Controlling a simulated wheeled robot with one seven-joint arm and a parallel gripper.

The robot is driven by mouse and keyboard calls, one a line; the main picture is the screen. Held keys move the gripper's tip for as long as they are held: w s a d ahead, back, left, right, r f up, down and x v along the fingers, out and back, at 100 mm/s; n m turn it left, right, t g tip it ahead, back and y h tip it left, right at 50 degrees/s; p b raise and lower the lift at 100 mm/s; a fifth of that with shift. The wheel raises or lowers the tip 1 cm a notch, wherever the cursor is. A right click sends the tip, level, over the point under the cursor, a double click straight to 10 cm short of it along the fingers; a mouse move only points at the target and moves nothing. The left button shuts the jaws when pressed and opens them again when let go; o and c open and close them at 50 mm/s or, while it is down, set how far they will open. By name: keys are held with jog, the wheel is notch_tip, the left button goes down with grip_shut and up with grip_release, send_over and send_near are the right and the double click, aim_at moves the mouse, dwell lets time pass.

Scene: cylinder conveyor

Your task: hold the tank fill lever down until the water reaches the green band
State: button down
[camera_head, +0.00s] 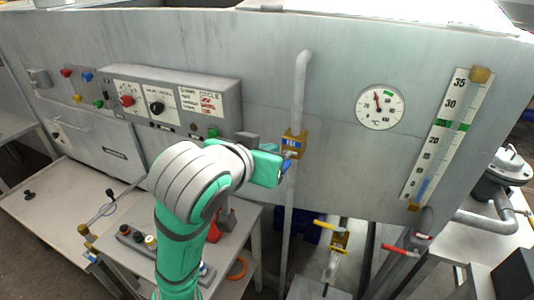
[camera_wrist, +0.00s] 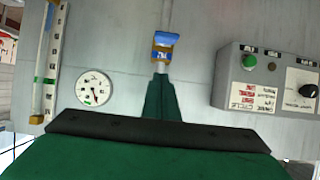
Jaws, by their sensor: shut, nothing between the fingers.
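The fill valve (camera_head: 293,143) is a brass block with a blue label on the grey vertical pipe, and a blue lever (camera_head: 286,166) shows just below it. My gripper (camera_head: 280,168) is shut and empty, its tip right by the lever; I cannot tell whether they touch. In the wrist view the shut fingers (camera_wrist: 160,88) point at the valve (camera_wrist: 163,52). The level gauge (camera_head: 467,105) is a tilted white scale on the right with a green band (camera_head: 452,125). Blue water (camera_head: 423,187) shows low in its tube, well below the band.
A round temperature dial (camera_head: 381,107) is between pipe and gauge. A control panel (camera_head: 170,100) with knobs is on the left. Below are a yellow-handled valve (camera_head: 336,236) and a red-handled valve (camera_head: 398,250).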

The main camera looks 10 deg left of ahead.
jog(key=x, duration=0.6)
jog(key=shift+w+f, duration=0.15)
jog(key=shift+f, duration=0.1)
jog(key=shift+s+a+f, duration=0.1)
jog(key=shift+s+f, duration=0.1)
jog(key=shift+f, duration=0.35)
jog(key=shift+s+a+f, duration=0.1)
jog(key=shift+s+f, duration=0.05)
jog(key=shift+f, duration=0.35)
jog(key=shift+s+f, duration=0.15)
jog(key=shift+f, duration=0.55)
